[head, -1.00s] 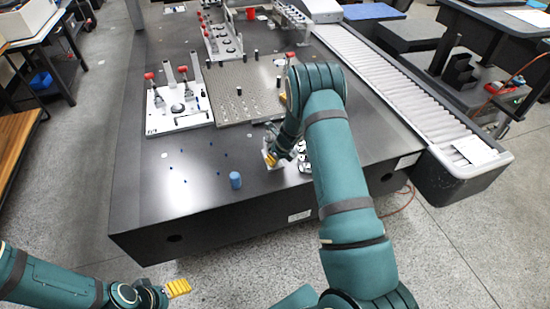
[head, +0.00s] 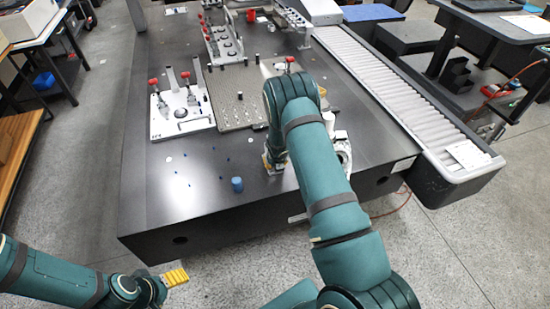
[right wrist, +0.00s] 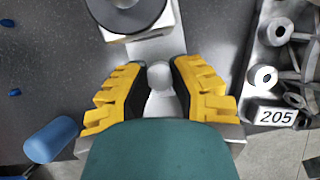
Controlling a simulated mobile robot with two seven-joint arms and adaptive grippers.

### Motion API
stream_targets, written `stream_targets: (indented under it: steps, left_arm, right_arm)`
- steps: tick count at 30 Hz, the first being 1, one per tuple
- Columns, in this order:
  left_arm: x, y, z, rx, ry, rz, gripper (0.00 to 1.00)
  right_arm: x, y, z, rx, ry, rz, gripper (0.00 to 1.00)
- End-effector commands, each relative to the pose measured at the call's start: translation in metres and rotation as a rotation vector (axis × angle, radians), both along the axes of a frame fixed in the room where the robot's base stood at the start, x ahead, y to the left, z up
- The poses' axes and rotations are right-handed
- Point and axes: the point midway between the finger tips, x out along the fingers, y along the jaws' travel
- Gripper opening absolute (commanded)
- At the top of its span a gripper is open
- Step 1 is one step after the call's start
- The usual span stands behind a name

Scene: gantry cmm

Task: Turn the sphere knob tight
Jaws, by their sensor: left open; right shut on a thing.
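The sphere knob (right wrist: 158,76) is a small pale grey ball in the right wrist view, above a pale stem. The yellow fingers of my right gripper (right wrist: 159,88) are closed on it from both sides. In the head view this gripper (head: 272,163) is low over the black table's front part, and my arm hides the knob there. A pale metal base shows around the fingers in the right wrist view. My left gripper (head: 176,277) is open and empty, off the table's front edge at lower left.
Behind are a perforated plate (head: 238,97) and a white clamp plate (head: 166,126). The table's (head: 165,215) front left is clear.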

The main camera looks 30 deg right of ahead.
Motion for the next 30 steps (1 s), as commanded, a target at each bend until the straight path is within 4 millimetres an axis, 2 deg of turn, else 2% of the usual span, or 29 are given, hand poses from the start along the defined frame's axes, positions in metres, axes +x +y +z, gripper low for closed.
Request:
stream_targets:
  steps: [1, 5, 15, 21, 30]
  left_arm:
    - [0.003, 0.000, 0.014, 0.002, -0.006, 0.004, 0.71]
    - [0.008, 0.002, 0.034, 0.004, -0.018, 0.014, 0.71]
    - [0.006, 0.004, 0.080, -0.007, -0.018, 0.010, 0.71]
    - [0.005, 0.005, 0.095, -0.010, -0.017, 0.010, 0.71]
    - [0.005, 0.005, 0.104, -0.011, -0.017, 0.009, 0.71]
  right_arm:
    - [0.000, 0.001, 0.005, 0.001, 0.003, -0.035, 0.00]
    - [0.000, 0.001, 0.005, 0.000, 0.002, -0.125, 0.00]
    - [0.000, 0.002, 0.003, -0.005, 0.003, -0.304, 0.00]
    - [0.000, 0.001, 0.002, -0.004, 0.001, -0.385, 0.00]
    - [0.000, 0.000, 0.000, -0.001, 0.000, -0.446, 0.00]
